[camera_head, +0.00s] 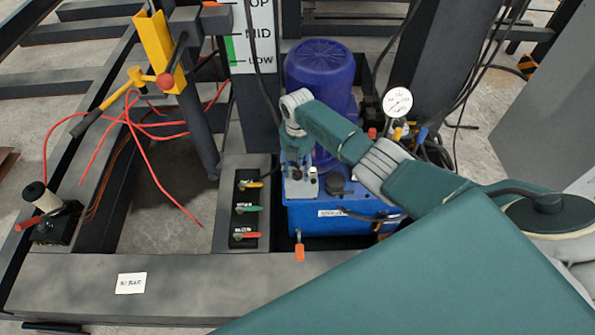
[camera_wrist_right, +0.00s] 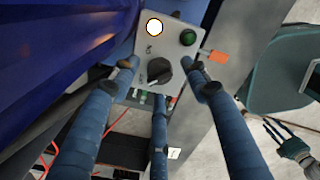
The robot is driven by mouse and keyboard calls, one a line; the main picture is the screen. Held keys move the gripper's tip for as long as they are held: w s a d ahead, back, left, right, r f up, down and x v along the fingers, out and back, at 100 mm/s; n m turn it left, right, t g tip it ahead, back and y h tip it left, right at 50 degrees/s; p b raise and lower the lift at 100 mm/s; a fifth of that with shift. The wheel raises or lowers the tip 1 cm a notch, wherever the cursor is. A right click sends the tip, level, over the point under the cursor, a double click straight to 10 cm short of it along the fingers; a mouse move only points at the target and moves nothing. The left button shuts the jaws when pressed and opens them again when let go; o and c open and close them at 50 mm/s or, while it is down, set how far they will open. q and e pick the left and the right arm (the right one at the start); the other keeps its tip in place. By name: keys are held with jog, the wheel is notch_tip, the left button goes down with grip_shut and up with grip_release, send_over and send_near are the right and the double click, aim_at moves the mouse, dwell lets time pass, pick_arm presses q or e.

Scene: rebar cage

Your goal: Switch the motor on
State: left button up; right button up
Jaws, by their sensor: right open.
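The purple-blue motor (camera_head: 320,75) stands upright on the blue tank (camera_head: 345,216). A small grey control box (camera_head: 300,188) is at the tank's front left. In the right wrist view, the control box (camera_wrist_right: 188,54) carries a black rotary knob (camera_wrist_right: 159,71) with ON and OFF labels, a white lamp (camera_wrist_right: 154,27) and a green round button or lamp (camera_wrist_right: 188,37). My right gripper (camera_head: 298,158) is over the box. In the wrist view its fingers (camera_wrist_right: 165,84) are spread around the knob, with visible gaps. A small green-fingered hand, apparently my left gripper (camera_wrist_right: 280,138), shows at lower right.
A pressure gauge (camera_head: 397,102) and hoses stand right of the motor. A valve panel (camera_head: 246,208) with several coloured levers is left of the tank. An orange tag (camera_wrist_right: 214,56) is beside the box. A black joystick box (camera_head: 50,215) sits far left.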

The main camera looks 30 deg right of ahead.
jog(key=shift+f, duration=0.55)
jog(key=c, duration=1.2)
jog(key=shift+o, duration=0.2)
